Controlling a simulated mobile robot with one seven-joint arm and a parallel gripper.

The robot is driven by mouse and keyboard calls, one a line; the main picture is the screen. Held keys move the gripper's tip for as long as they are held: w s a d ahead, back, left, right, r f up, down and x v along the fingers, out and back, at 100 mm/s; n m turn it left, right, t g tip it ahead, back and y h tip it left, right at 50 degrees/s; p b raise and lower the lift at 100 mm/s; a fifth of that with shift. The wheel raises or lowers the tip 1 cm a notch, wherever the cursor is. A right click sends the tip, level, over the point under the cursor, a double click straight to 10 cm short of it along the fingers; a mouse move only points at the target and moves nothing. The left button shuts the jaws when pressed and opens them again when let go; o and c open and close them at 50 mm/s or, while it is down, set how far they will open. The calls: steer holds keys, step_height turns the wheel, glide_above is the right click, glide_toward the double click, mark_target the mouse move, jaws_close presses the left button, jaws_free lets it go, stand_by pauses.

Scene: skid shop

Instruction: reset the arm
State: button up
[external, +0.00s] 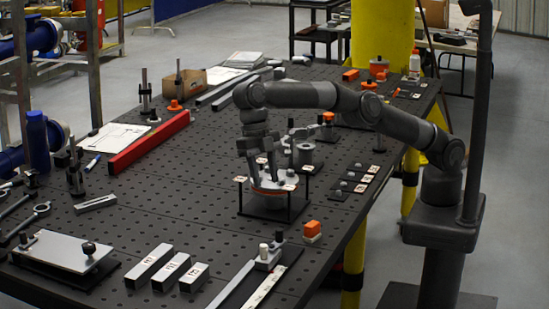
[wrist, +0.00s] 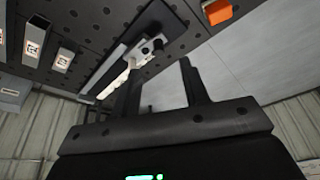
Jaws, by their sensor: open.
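My gripper (external: 262,167) hangs from my arm over the black perforated table (external: 215,205) in the external view. Its fingers point down just above a round orange-rimmed fixture (external: 270,186) on a black frame. I cannot tell whether they touch it. In the wrist view the two dark fingers of my gripper (wrist: 158,80) are apart with nothing between them. My arm reaches from its column on the right, bent over the table.
Three labelled blocks (external: 172,270), a rail with a slider (external: 262,262) and an orange-topped block (external: 312,230) lie near the front. A red bar (external: 148,143) and a blue cylinder (external: 38,140) are to the left.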

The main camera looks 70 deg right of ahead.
steer(key=w+d+r+m+t, duration=0.2)
steer(key=w+d+r+m, duration=0.2)
steer(key=d+r, duration=0.35)
steer(key=d+r+m+t, duration=0.25)
steer(key=d+m, duration=0.35)
steer(key=d, duration=0.9)
steer(key=d+r+m+t, duration=0.1)
steer(key=d+r+m, duration=0.35)
steer(key=d, duration=1.05)
steer(key=s+d+f+m+t+h, duration=0.15)
steer(key=s+d+m, duration=0.25)
steer(key=d, duration=0.4)
steer(key=s+d+f+m+y, duration=0.1)
steer(key=s+d+f+m, duration=0.25)
steer(key=d, duration=0.45)
steer(key=s+d+f+m+t+h, duration=0.1)
steer(key=s+d+f+m, duration=0.7)
steer(key=s+d, duration=0.3)
steer(key=shift+d+f+t, duration=0.2)
steer(key=shift+f+t, duration=0.15)
steer(key=shift+t, duration=0.05)
